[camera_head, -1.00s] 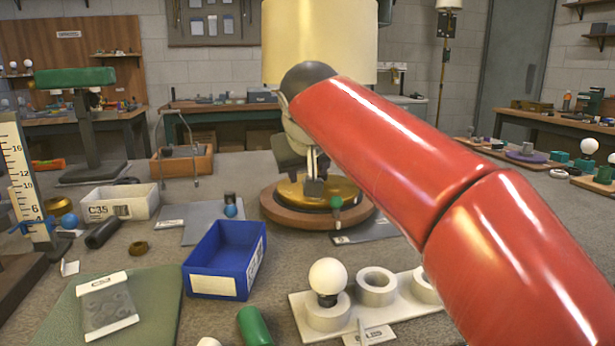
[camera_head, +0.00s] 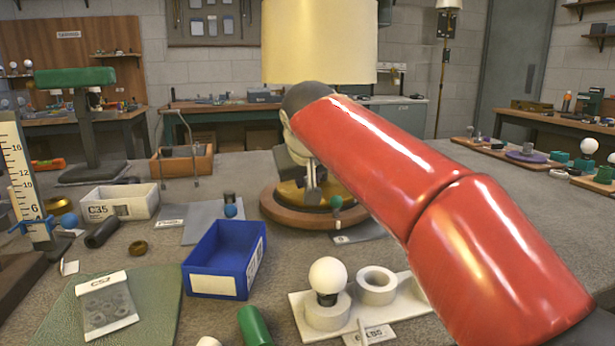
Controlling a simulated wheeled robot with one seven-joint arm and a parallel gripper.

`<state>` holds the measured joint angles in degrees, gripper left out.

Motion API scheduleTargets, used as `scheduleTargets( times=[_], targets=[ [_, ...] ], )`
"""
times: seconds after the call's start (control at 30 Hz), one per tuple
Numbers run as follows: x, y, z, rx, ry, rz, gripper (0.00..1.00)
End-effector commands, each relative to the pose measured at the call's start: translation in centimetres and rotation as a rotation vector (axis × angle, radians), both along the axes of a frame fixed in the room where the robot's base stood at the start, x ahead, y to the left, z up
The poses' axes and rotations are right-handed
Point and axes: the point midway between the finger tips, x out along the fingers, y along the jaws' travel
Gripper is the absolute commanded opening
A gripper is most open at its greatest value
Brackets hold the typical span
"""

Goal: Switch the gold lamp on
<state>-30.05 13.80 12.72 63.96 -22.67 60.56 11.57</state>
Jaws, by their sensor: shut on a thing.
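The gold lamp stands upright on the bench, with a cream shade (camera_head: 319,42) at the top and a gold base (camera_head: 290,194) on a round wooden plinth (camera_head: 290,217). My red arm crosses in front and hides the lamp's stem. My gripper (camera_head: 313,194) points down at the gold base, its fingertips close together on a small part there that I cannot make out. A small green knob (camera_head: 336,202) on a short stalk stands just right of the fingertips, at the plinth's front. I see no glow in the shade.
A blue bin (camera_head: 213,285) stands front left of the lamp. A white holder (camera_head: 301,312) with a white bulb (camera_head: 328,275) lies in front. A white box (camera_head: 135,203) and a wooden tray (camera_head: 203,160) are left. Bare bench lies right of the lamp.

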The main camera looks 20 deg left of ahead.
Motion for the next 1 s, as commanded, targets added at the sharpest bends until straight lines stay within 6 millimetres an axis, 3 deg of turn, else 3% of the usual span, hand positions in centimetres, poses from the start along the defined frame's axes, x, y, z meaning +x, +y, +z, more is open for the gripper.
scheduleTargets(
  times=[0.27, 1.0],
  targets=[
    [0.0, -0.6, 0.1, 0.001, 0.000, 0.068, 0.00],
    [0.6, -3.1, 0.1, 0.002, -0.002, 0.478, 0.00]
  ],
)
